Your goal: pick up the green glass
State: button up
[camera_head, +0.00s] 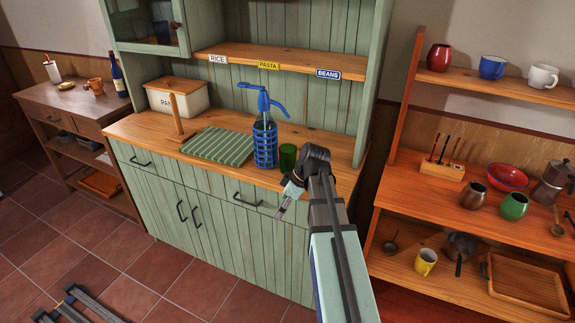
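The green glass (287,157) stands upright on the wooden counter of the green cabinet, just right of a blue soda siphon. My gripper (281,211) is in front of the cabinet's drawers, lower in the picture than the glass and apart from it. Its fingers point down and to the left. They are small in this view, so I cannot tell whether they are open or shut. I see nothing held between them. My arm comes up from the bottom, and its wrist is close to the right of the glass in the picture.
The blue siphon (264,142) stands close left of the glass. A green striped cloth (219,145), a paper-towel-like wooden post (177,118) and a bread bin (178,97) are farther left. A shelf (268,60) hangs above. Right shelving holds a green mug (513,206) and other ware.

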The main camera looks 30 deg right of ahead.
aim_at(295, 156)
jog(key=w+d+r, duration=0.2)
jog(key=d, duration=0.3)
jog(key=w+d+r+m+h+p, duration=0.1)
jog(key=w+d+r, duration=0.1)
jog(key=d, duration=0.4)
jog(key=w+d+r+h+p, duration=0.1)
jog(key=w+d+r, duration=0.1)
jog(key=d+r, duration=0.2)
jog(key=shift+w+d+m, duration=0.3)
jog(key=shift+w+d, duration=0.05)
jog(key=shift+d, duration=0.45)
jog(key=shift+w+d+r, duration=0.1)
jog(key=shift+w+d, duration=0.05)
jog(key=shift+w, duration=0.1)
jog(key=w+a+p, duration=0.1)
jog(key=w+a, duration=0.1)
jog(key=w, duration=0.1)
jog(key=w+a+p, duration=0.1)
jog(key=w+a, duration=0.2)
jog(key=shift+w+a, duration=0.15)
jog(key=shift+a, duration=0.1)
jog(key=w+a+p, duration=0.1)
jog(key=w+a, duration=0.1)
jog(key=shift+w+a+p, duration=0.1)
jog(key=shift+w+p, duration=0.25)
jog(key=shift+s+x, duration=0.2)
jog(key=shift+x, duration=1.35)
jog(key=shift+s, duration=0.1)
jog(key=c, duration=1.3)
